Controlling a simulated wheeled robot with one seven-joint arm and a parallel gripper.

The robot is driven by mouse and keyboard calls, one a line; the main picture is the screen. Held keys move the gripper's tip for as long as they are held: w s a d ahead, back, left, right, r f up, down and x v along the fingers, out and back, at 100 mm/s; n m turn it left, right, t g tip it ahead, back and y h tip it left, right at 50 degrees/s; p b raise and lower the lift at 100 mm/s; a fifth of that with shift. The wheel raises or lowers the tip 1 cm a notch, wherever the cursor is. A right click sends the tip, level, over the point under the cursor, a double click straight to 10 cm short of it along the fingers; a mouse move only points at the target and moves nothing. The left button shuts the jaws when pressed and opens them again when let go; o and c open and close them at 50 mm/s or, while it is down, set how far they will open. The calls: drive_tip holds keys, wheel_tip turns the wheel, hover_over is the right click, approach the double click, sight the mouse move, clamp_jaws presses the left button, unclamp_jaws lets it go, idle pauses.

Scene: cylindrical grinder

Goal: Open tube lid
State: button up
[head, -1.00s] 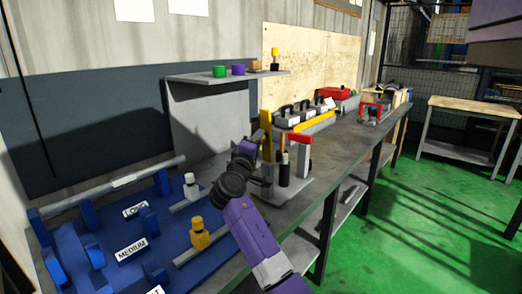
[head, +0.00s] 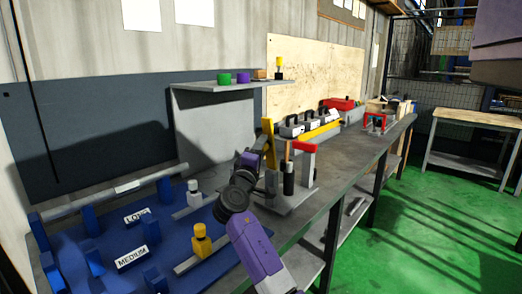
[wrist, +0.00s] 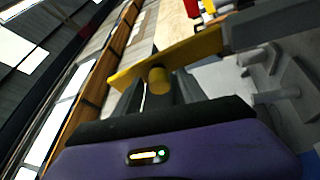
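A yellow lever (head: 268,143) stands upright on a grey stand on the bench in the head view. In the wrist view it is a yellow bar (wrist: 185,52) with a short round knob (wrist: 158,80). My gripper (wrist: 160,92) is at the lever, with its two dark fingers on either side of the knob. I cannot tell whether they touch it. In the head view my purple and black wrist hides much of the stand and the fingertips. No tube or lid is clearly recognisable.
Beside the lever are a red-topped post (head: 303,147) and a black cylinder (head: 289,181). A blue fixture (head: 72,245) with labels fills the bench at left. A grey shelf (head: 215,87) holds small coloured parts above. The bench (head: 350,150) is partly clear farther right.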

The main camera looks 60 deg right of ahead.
drive_tip(key=shift+a, duration=0.1)
drive_tip(key=v, duration=0.7)
drive_tip(key=shift+a, duration=0.25)
drive_tip(key=shift+s+f, duration=0.1)
idle(0.4)
